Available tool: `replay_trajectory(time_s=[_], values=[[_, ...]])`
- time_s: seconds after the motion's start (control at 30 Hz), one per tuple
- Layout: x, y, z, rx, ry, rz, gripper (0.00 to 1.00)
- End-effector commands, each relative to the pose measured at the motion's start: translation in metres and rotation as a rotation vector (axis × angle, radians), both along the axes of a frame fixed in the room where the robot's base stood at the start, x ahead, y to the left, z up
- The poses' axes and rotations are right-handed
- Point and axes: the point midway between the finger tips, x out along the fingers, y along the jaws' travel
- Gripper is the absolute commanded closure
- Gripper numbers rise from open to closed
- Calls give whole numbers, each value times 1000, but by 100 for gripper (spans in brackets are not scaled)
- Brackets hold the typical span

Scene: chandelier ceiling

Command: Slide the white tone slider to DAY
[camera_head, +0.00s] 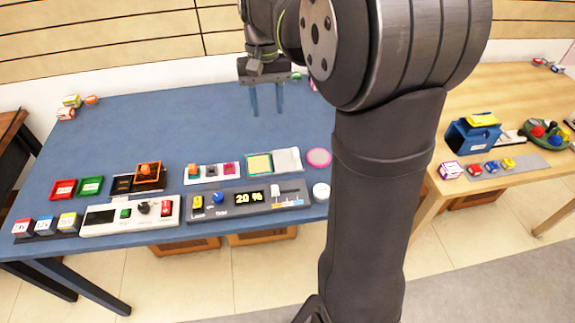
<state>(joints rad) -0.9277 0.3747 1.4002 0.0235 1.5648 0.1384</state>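A dark grey control panel (232,208) lies at the front of the blue table. It has a yellow switch, a blue knob (218,197), a display reading "20 %" and a white slider (275,190) on its right part. A small orange, white and blue strip (288,203) lies just below the slider. The strip's lettering is too small to read, so I cannot tell which mark the slider is at. My gripper (267,112) hangs above the back of the table, fingers down, apart and empty. It is well away from the panel.
A white panel (100,226) with buttons is left of the grey one. Behind them are red and green trays (90,186), an orange block, a white tray of small pieces and a yellow pad (259,165). A white round piece (321,191) is right of the panel. The table's middle is clear.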

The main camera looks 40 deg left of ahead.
Motion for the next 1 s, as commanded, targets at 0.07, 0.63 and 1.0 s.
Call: replay_trajectory(time_s=[0.07, 0.63, 1.0], values=[[8, 7, -27, -45, 44, -1, 60], [15, 11, -109, -137, 143, -3, 60], [-7, -11, -183, -137, 143, -2, 60]])
